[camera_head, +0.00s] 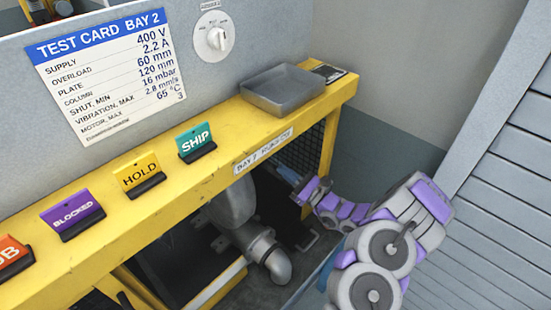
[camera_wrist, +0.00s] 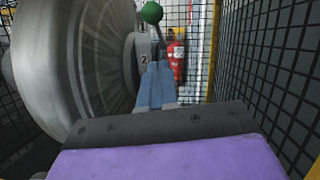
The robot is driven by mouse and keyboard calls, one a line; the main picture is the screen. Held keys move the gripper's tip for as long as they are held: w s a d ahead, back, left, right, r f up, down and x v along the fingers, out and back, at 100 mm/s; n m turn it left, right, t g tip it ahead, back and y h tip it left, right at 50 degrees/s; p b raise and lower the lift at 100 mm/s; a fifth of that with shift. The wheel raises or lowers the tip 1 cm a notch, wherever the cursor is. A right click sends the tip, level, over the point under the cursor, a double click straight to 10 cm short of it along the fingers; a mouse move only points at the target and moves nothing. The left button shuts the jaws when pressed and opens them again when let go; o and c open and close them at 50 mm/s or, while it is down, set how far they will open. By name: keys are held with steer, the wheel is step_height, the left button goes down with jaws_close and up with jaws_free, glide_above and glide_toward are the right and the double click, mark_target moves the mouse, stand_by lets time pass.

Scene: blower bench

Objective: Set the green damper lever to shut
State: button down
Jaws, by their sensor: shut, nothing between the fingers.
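The green ball knob of the damper lever (camera_wrist: 151,12) shows at the top of the wrist view, just left of centre. A grey plate with the figure 2 (camera_wrist: 143,58) is below it. My gripper (camera_wrist: 158,68) has its blue fingers together, with nothing between them. The fingertips appear below the knob in the picture, apart from it; the exact depth gap is hard to judge. In the head view my gripper (camera_head: 285,172) reaches under the yellow bench, partly hidden. The green lever cannot be seen in the head view.
The large grey blower housing (camera_wrist: 85,55) fills the left of the wrist view, close to my fingers. Black mesh (camera_wrist: 280,60) walls the right side. A red fire extinguisher (camera_wrist: 176,60) stands beyond. The yellow bench (camera_head: 215,180) carries signs and a grey tray (camera_head: 283,103).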

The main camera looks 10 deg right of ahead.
steer(key=w+a+r+h+p, duration=0.1)
steer(key=r+p, duration=0.1)
steer(key=r, duration=0.2)
steer(key=w+a+r+g+p, duration=0.1)
steer(key=w+a+r+p, duration=0.1)
steer(key=r, duration=0.2)
steer(key=w+a+r+g+h+p, duration=0.1)
steer(key=w+a+r+p, duration=0.1)
steer(key=r, duration=0.1)
steer(key=shift+w+a+r+h, duration=0.1)
steer(key=shift+a+r+h, duration=0.1)
steer(key=shift+r+h, duration=0.15)
stand_by(0.5)
steer(key=shift+d, duration=0.1)
